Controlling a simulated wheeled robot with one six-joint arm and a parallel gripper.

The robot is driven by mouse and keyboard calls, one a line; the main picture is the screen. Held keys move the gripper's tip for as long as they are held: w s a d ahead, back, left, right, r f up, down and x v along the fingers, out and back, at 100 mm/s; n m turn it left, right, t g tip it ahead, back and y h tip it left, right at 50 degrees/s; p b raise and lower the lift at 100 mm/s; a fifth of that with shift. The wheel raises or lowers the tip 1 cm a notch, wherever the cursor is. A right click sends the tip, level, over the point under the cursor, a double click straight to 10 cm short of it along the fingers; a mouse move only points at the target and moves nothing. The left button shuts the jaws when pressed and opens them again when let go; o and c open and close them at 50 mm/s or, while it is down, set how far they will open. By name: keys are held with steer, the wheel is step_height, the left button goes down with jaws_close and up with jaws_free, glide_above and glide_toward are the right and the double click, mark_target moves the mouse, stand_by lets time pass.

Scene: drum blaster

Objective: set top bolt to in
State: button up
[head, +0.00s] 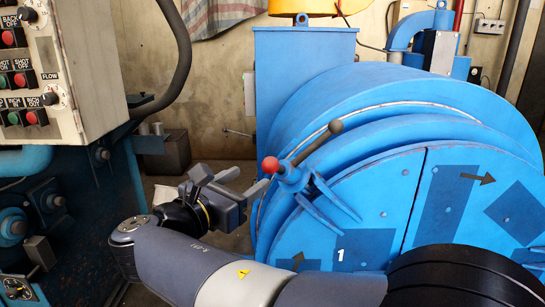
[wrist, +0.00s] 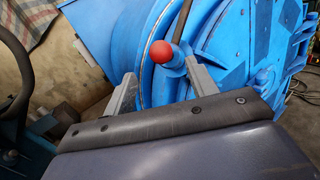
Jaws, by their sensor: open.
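The top bolt (head: 291,177) sits at the upper left edge of the blue drum door. It has a red ball (head: 270,164) at its left end and a grey bar handle (head: 318,139) slanting up to the right. My gripper (head: 246,181) is open just left of the red ball, its fingers pointing toward the bolt. In the wrist view the red ball (wrist: 162,52) appears between the two fingertips of my gripper (wrist: 161,72), with the bar rising behind it. I cannot tell whether the ball is inside the jaws or just beyond them. The fingers hold nothing visibly.
The large blue drum (head: 410,105) fills the right side. A control box (head: 70,60) with red and green buttons and a hanging black cable (head: 180,60) stand at the left. A dark ribbed round part (head: 465,280) is at the lower right. Floor shows between panel and drum.

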mark_target(265, 168)
steer(key=p+x, duration=0.1)
steer(key=x, duration=0.8)
steer(key=shift+d, duration=0.1)
steer(key=shift+f, duration=0.1)
jaws_close()
